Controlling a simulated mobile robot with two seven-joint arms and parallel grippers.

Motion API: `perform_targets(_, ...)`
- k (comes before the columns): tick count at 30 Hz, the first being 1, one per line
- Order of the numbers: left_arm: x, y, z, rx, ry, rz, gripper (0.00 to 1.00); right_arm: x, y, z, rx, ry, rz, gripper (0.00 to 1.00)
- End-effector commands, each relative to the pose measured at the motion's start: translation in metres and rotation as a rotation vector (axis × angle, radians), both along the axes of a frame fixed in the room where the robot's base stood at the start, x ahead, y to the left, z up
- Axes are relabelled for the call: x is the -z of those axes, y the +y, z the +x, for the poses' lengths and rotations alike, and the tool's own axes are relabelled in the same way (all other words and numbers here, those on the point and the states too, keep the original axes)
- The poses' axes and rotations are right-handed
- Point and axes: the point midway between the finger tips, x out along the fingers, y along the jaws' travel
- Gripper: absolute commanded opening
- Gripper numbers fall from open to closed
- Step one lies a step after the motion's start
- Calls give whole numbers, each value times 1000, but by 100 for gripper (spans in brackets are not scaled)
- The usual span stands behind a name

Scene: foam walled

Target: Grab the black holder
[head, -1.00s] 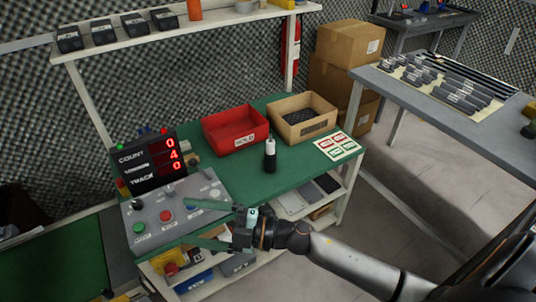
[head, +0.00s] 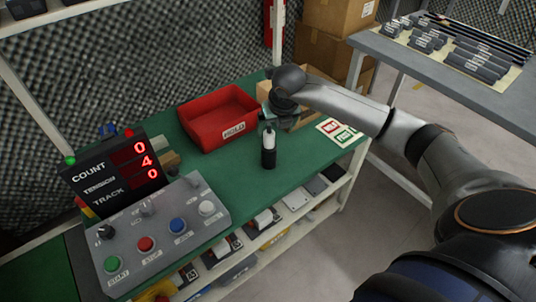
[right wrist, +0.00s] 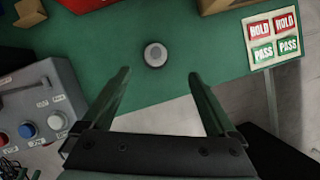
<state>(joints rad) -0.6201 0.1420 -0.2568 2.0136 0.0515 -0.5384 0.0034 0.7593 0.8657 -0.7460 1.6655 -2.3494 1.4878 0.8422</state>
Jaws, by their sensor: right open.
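The black holder (head: 268,158) stands upright on the green table top (head: 215,172), with a white upper part and dark tip. In the right wrist view I see it from above as a pale round top with a dark rim (right wrist: 155,54), just beyond the fingertips and between their lines. My right gripper (right wrist: 158,75) is open and empty, with two green fingers spread apart. In the head view the right arm reaches in from the right, and its wrist is just behind and above the holder; the fingers are mostly hidden there. My left gripper is not in view.
A red HOLD bin (head: 218,120) stands behind left of the holder. A cardboard tray (head: 308,128) is partly hidden by my right arm. A HOLD/PASS card (head: 340,132) lies at right. A button panel (head: 160,235) and count display (head: 115,172) stand at left.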

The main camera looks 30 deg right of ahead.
Motion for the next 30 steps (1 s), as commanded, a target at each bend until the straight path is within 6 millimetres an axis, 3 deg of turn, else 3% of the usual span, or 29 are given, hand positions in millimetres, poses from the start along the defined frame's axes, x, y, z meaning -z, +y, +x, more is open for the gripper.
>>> perform_targets(3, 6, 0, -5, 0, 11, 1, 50, 23, -2, 8, 1, 3, 2, 93)
perform_targets(11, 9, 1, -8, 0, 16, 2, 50, 44, -3, 16, -3, 1, 3, 93)
perform_targets(19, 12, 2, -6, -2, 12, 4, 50, 82, 0, 24, -2, 1, 5, 93)
perform_targets(30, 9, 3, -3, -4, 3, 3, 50, 92, -2, 29, -4, -1, 4, 93)
